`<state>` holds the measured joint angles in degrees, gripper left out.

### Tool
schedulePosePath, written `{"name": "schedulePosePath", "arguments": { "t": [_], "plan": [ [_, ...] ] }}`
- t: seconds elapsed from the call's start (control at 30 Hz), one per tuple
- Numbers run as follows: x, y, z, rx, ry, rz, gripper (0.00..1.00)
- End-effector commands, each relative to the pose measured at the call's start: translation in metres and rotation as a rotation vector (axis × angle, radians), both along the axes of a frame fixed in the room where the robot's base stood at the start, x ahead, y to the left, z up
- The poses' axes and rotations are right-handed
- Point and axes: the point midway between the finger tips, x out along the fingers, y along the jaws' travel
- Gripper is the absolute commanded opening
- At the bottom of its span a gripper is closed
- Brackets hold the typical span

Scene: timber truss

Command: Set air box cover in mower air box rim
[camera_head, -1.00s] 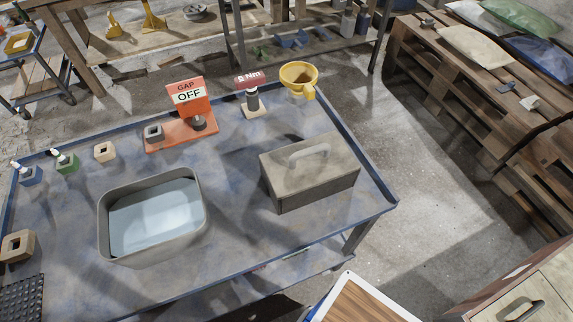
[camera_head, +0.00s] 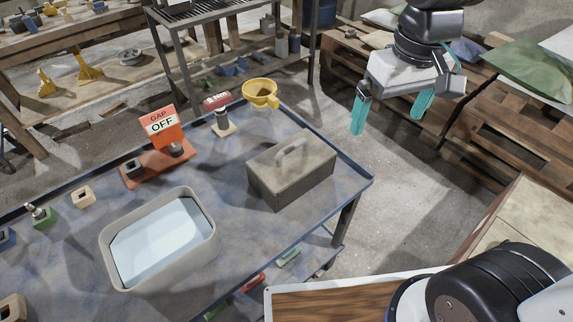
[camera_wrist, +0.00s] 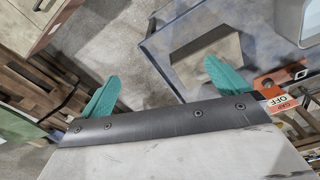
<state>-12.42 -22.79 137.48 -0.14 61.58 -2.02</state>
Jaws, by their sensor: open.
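A grey-brown block with an arched handle on top (camera_head: 292,168), which looks like the cover, sits on the blue worktable. A grey rounded-rectangular rim (camera_head: 209,247) around a pale blue inside, which looks like the air box rim, stands to its left, apart from it. My gripper (camera_head: 390,112) has teal fingers spread wide, is empty, and hangs beyond the table's right edge. In the wrist view the fingers (camera_wrist: 163,82) are apart with floor between them; the block (camera_wrist: 208,62) lies past the right finger, and part of the rim (camera_wrist: 285,22) shows at top right.
An orange gap sign stand (camera_head: 160,165), a red-topped gauge (camera_head: 222,118) and a yellow funnel cup (camera_head: 261,94) line the table's back. Small blocks stand at left. A wood-topped surface (camera_head: 335,300) is at front. Pallets with bags (camera_head: 540,70) stand at right.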

Motion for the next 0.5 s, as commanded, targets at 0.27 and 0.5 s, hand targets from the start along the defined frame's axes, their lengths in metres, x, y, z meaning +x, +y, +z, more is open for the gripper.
{"name": "schedulePosePath", "arguments": {
  "t": [0.27, 0.5],
  "plan": [
    [0.073, 0.097, -0.056, -0.016, 0.048, 0.241, 1.00],
    [0.091, 0.142, -0.088, -0.023, 0.062, 0.333, 1.00]
  ]
}}
